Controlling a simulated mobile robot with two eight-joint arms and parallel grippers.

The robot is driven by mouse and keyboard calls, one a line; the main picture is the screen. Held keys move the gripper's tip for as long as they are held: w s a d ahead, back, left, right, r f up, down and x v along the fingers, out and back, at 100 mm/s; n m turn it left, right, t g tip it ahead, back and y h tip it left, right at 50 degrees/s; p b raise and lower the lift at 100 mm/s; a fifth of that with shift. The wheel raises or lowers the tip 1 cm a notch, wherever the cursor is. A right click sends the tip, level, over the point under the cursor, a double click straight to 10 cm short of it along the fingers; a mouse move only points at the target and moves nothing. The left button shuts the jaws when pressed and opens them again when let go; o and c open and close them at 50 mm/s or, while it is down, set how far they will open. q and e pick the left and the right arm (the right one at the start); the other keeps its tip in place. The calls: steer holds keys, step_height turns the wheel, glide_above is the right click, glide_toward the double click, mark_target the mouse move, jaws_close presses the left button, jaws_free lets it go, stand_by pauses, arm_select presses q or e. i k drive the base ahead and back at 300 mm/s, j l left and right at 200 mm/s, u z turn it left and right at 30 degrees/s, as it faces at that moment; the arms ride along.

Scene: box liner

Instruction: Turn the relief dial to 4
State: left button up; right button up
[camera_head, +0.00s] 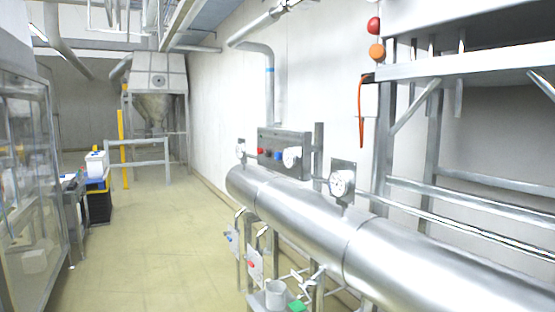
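Several white round dials or gauges stand along the top of a long steel cylinder (300,207) on the right. One dial (341,183) sits on a square grey plate nearest me. A second dial (291,157) is on a dark panel (268,138) with red and blue knobs. A smaller dial (240,148) is at the far end. Their markings are too small to read, so I cannot tell which is the relief dial or where it points. Neither of my grippers is in view.
Below the cylinder are thin pipes, small valves and a grey cup-shaped part (276,293). Steel rails (460,205) and a frame stand at the right. A glass-fronted cabinet (30,190) is at the left. The yellowish floor (150,240) between is clear.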

mark_target(278, 155)
steer(key=i+j+z, duration=0.2)
steer(key=i+j, duration=1.2)
